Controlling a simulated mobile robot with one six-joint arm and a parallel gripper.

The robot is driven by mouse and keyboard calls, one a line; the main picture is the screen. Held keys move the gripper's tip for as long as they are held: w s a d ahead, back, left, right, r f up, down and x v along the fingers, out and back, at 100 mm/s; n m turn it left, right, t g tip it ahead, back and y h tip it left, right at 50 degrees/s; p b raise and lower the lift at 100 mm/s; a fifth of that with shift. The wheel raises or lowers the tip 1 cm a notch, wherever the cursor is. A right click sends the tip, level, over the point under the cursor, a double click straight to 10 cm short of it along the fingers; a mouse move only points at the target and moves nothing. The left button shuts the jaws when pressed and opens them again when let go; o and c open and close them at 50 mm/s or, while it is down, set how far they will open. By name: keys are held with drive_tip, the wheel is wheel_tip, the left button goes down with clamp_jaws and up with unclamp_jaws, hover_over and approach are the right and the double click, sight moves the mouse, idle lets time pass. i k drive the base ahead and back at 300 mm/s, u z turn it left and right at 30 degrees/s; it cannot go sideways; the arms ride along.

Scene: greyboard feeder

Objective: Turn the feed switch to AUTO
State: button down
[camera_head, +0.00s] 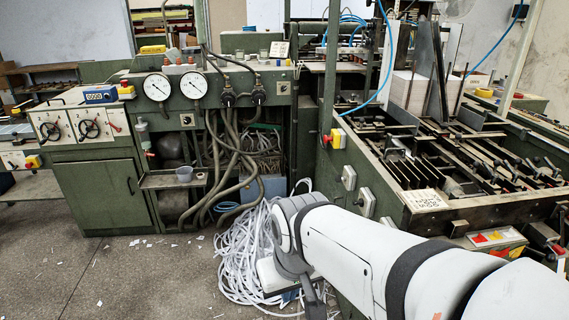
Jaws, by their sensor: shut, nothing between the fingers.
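I cannot pick out the feed switch for certain, and no AUTO lettering is readable. Several small pale control boxes run along the green side of the feeder on the right: an upper box (349,177), a middle box (366,202) and one lower, partly behind my arm. A yellow box with a red button (335,138) sits above them on the post. What position any switch is in is too small to tell. My white arm reaches in from the lower right, in front of the feeder. Its dark end part points down past the lower edge, and my gripper's fingertips do not show.
White paper strips (242,250) lie heaped on the floor left of my arm. A green cabinet (100,190) with two gauges beside it stands at the left, with hoses hanging nearby. The grey floor at the lower left is mostly clear. The feeder bed's metal edge (480,213) borders my arm.

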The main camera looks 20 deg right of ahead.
sight(360, 202)
drive_tip(key=z, duration=0.15)
drive_tip(key=i, duration=1.25)
drive_tip(key=z, duration=0.1)
